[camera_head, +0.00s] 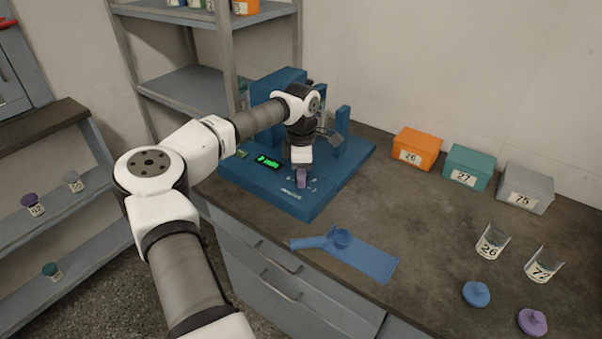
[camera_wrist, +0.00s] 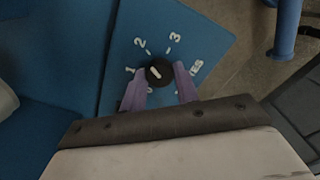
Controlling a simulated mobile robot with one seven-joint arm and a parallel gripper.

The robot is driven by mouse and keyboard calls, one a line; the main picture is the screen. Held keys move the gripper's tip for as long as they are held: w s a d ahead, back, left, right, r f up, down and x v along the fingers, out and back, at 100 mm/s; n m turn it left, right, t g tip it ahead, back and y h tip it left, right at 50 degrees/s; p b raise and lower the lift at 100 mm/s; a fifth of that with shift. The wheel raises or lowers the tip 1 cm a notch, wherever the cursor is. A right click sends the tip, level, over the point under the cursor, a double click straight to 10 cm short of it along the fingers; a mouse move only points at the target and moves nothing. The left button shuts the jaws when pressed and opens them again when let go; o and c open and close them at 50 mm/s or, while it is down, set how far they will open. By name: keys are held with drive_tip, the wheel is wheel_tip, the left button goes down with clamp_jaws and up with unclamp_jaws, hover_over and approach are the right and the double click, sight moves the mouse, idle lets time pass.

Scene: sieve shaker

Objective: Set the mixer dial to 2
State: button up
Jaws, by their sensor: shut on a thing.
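The mixer dial (camera_wrist: 159,73) is a small round black knob with a white pointer bar, set in the blue panel of the shaker (camera_head: 268,187). Printed marks 1, 2 and 3 run around its left and upper side in the wrist view. The white bar slants, its upper-left end facing roughly between 1 and 2; its exact setting is hard to read. My gripper (camera_wrist: 160,74) has its purple fingers on both sides of the knob, shut on it. In the head view my gripper (camera_head: 301,178) points down at the panel and hides the dial.
A green lit display (camera_head: 267,161) sits left of my gripper. Orange (camera_head: 417,148), teal (camera_head: 468,166) and grey (camera_head: 526,187) boxes, jars (camera_head: 492,241) and lids (camera_head: 476,293) stand to the right.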

drive_tip(key=shift+w+r, duration=0.1)
drive_tip(key=o, duration=1)
drive_tip(key=shift+c, duration=0.2)
wheel_tip(320, 180, up, 14)
drive_tip(key=b, duration=0.2)
